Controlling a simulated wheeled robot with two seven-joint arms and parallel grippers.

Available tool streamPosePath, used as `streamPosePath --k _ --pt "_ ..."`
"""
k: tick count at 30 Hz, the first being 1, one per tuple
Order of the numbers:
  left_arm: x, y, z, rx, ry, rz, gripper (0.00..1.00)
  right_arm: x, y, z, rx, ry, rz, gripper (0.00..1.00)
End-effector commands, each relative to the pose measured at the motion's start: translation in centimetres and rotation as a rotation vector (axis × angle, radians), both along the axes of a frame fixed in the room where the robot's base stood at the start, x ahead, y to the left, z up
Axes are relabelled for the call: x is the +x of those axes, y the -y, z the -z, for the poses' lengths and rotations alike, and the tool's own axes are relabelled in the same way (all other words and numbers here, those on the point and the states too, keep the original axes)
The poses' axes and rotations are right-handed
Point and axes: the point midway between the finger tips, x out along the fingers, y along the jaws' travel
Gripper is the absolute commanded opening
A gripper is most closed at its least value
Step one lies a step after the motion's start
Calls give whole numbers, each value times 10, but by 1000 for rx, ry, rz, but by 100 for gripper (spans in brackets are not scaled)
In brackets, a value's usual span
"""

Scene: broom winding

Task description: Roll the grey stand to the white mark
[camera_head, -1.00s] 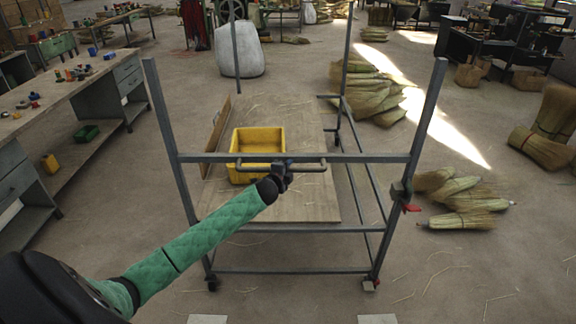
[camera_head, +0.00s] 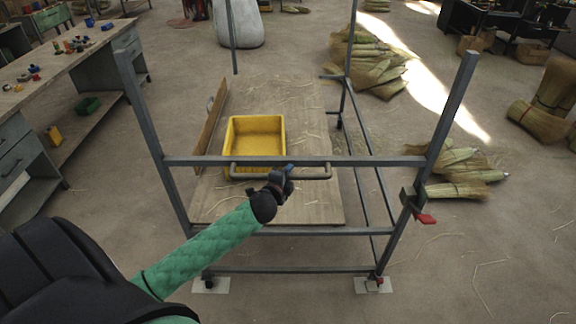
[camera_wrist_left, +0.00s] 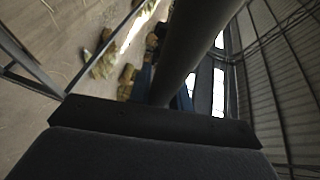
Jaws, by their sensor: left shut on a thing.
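The grey stand (camera_head: 300,161) is a metal frame on casters with a wooden deck (camera_head: 290,110), right in front of me in the head view. Its two near casters stand over two white marks on the floor, the left mark (camera_head: 220,285) and the right mark (camera_head: 362,286). My left gripper (camera_head: 284,173) is shut on the handle (camera_head: 318,176) at the stand's near crossbar. In the left wrist view a thick dark bar (camera_wrist_left: 190,45) runs away from the gripper; the fingertips are hard to make out. My right gripper is not in view.
A yellow bin (camera_head: 256,135) sits on the deck. A workbench (camera_head: 75,75) with small items stands at the left. Straw bundles (camera_head: 465,165) lie close to the stand's right side, others (camera_head: 370,65) behind it. Red-handled hardware (camera_head: 424,218) sticks out at the right post.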

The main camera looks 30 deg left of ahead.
Motion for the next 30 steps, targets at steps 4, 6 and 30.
streamPosePath --k 4,6,30 --pt "-6 3 2 0 -2 -2 0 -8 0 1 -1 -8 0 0" --pt "-7 4 2 0 -2 -2 0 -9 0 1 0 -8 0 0" --pt "-11 4 1 1 0 0 41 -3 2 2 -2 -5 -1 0"
